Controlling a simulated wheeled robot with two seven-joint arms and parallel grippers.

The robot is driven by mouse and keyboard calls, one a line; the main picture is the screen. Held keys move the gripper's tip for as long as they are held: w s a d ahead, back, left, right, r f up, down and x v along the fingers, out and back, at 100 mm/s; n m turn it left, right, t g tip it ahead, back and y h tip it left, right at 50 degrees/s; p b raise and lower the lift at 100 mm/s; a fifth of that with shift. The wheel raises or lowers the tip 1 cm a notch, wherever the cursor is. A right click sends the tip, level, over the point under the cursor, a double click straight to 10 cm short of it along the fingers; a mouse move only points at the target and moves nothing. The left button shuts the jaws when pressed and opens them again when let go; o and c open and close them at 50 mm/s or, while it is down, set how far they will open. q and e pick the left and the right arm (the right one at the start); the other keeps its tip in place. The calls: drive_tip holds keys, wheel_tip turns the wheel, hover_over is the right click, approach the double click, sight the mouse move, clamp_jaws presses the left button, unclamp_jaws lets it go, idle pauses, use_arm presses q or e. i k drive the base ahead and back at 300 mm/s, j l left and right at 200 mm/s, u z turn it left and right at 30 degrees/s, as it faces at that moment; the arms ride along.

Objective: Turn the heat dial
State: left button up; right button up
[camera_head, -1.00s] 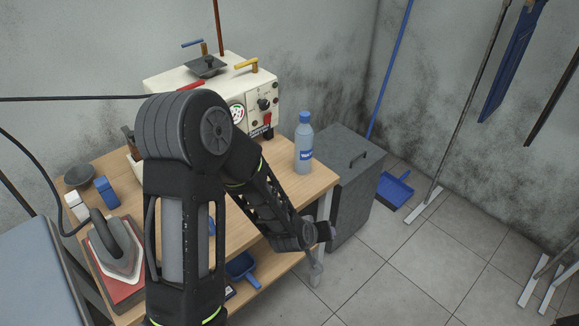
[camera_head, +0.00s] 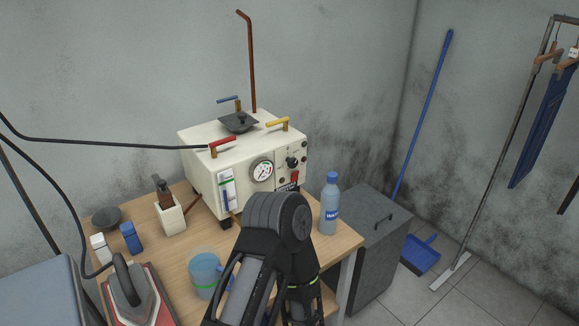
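The heat dial appears to be one of the small black knobs (camera_head: 292,162) on the front panel of the cream steam boiler (camera_head: 202,180), right of the round gauge (camera_head: 262,171). A second dark knob sits close above or beside it, and I cannot tell which one is the heat dial. A red switch (camera_head: 295,178) is just below. One of my arms rises from the bottom of the view, its elbow in front of the table and below the boiler. Neither of my grippers shows, and nothing of mine is seen touching the panel.
A water bottle (camera_head: 329,204) stands at the table's right edge, close to the panel. A blue cup (camera_head: 205,273), an iron (camera_head: 134,286) and a brush holder (camera_head: 170,213) are on the table (camera_head: 345,243). A grey bin (camera_head: 362,240) stands to the right.

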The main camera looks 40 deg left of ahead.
sight(292, 162)
drive_tip(key=i+u, duration=0.15)
drive_tip(key=u, duration=2.05)
drive_tip(key=l+u, duration=1)
drive_tip(key=k+l+u, duration=0.15)
drive_tip(key=l+u, duration=0.35)
drive_tip(key=k+l+u, duration=0.2)
drive_tip(key=l+u, duration=0.15)
drive_tip(key=u, duration=0.15)
drive_tip(key=k+l+u, duration=0.1)
drive_tip(key=k+l, duration=0.4)
drive_tip(key=l, duration=0.2)
drive_tip(key=k+l+u, duration=0.1)
drive_tip(key=k+l, duration=0.45)
drive_tip(key=l, duration=0.15)
